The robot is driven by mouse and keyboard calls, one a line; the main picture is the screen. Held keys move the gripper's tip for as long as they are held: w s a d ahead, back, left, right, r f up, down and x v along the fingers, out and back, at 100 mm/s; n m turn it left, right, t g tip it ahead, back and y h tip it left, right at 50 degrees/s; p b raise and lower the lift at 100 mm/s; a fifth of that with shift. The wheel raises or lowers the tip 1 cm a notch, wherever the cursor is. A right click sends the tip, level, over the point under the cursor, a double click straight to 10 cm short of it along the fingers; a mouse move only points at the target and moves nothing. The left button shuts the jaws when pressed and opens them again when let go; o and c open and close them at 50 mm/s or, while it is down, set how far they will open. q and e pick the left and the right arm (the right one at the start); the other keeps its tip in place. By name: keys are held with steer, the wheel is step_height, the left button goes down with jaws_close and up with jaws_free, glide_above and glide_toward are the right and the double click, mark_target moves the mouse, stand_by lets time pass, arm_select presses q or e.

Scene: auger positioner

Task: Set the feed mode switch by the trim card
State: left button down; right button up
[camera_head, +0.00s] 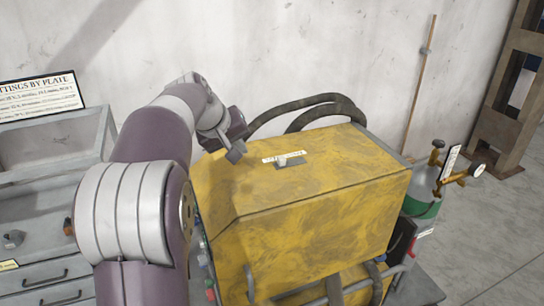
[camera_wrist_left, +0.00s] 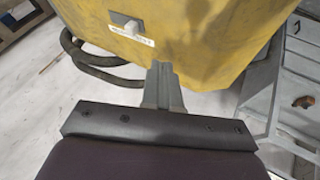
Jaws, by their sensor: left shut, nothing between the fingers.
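A yellow box-shaped machine (camera_head: 310,195) stands in the middle of the head view. On its top sits a small grey switch (camera_head: 290,163) with a pale lever, beside a white label strip (camera_head: 284,156). The switch also shows near the top of the left wrist view (camera_wrist_left: 127,27); its position and the label's text are too small to read. My left gripper (camera_head: 236,152) is shut and empty, at the machine's back left edge, apart from the switch. A card headed "SETTINGS BY PLATE" (camera_head: 40,97) stands at the far left, its lines too small to read. My right gripper is not seen.
Black hoses (camera_head: 310,108) loop behind the machine. A grey cabinet (camera_head: 50,140) with drawers stands at the left. A green gas cylinder (camera_head: 424,190) with a gauge stands at the right.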

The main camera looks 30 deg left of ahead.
mark_target(281, 161)
arm_select(q)
steer(key=x, duration=0.1)
steer(key=p+x, duration=0.1)
steer(key=x, duration=0.2)
steer(key=shift+w+r, duration=0.1)
steer(key=shift+w, duration=0.4)
steer(key=p+x, duration=0.2)
steer(key=x, duration=0.2)
steer(key=shift+w+f, duration=0.1)
steer(key=shift+f, duration=0.35)
steer(key=w+p, duration=0.1)
steer(key=w+d+p, duration=0.1)
steer(key=w+d+f+p, duration=0.1)
steer(key=shift+w, duration=0.15)
steer(key=shift+w+d+f, duration=0.1)
steer(key=shift+w+d, duration=0.25)
steer(key=shift+s, duration=0.1)
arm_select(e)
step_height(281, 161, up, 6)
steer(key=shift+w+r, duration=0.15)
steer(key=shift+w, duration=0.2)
